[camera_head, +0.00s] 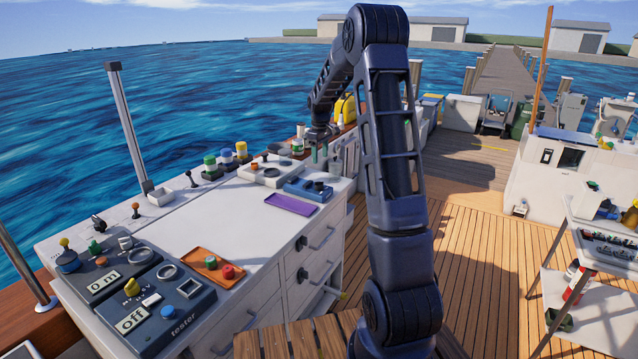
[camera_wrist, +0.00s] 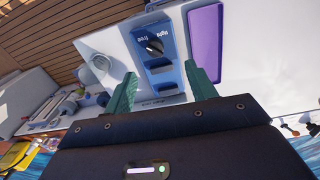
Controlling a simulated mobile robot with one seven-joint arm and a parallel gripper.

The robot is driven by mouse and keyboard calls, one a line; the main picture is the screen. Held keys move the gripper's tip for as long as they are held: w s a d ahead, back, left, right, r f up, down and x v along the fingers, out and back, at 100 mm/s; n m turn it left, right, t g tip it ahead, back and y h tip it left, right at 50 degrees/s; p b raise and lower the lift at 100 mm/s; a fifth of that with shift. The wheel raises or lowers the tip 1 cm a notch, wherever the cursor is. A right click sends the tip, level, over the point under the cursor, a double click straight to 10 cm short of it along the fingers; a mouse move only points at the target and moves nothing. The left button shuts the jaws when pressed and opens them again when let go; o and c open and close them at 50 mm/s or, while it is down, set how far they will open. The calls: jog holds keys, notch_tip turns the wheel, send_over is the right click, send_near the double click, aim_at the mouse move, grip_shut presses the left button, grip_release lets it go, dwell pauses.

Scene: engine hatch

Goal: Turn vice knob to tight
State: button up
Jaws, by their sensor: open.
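The vice is a blue unit (camera_head: 304,191) on the far part of the white worktop, with a dark round knob (camera_head: 319,185) on top. In the wrist view the vice (camera_wrist: 166,72) lies ahead of my gripper, and its black knob (camera_wrist: 153,45) sits next to the labels "tight" and "free". I cannot tell which label the knob points to. My gripper (camera_wrist: 163,88) is open and empty, its two green fingers apart on either side of the vice's near end in the picture. In the head view my gripper (camera_head: 318,152) hangs above and beyond the vice, apart from the knob.
A purple tray (camera_head: 290,204) lies beside the vice. A grey unit with a ring (camera_head: 270,172) and several coloured knobs stand behind it. An orange tray (camera_head: 212,267) and tester panels (camera_head: 165,310) are at the near end. The middle of the worktop (camera_head: 200,215) is clear.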

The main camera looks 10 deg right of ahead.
aim_at(319, 185)
jog(key=shift+n, duration=0.3)
jog(key=f, duration=0.4)
jog(key=w+f, duration=0.1)
jog(key=f, duration=0.4)
jog(key=w+f, duration=0.1)
jog(key=f, duration=0.3)
jog(key=shift+w+d+f, duration=0.1)
jog(key=shift+w+f, duration=0.15)
jog(key=shift+f, duration=0.15)
jog(key=c, duration=1)
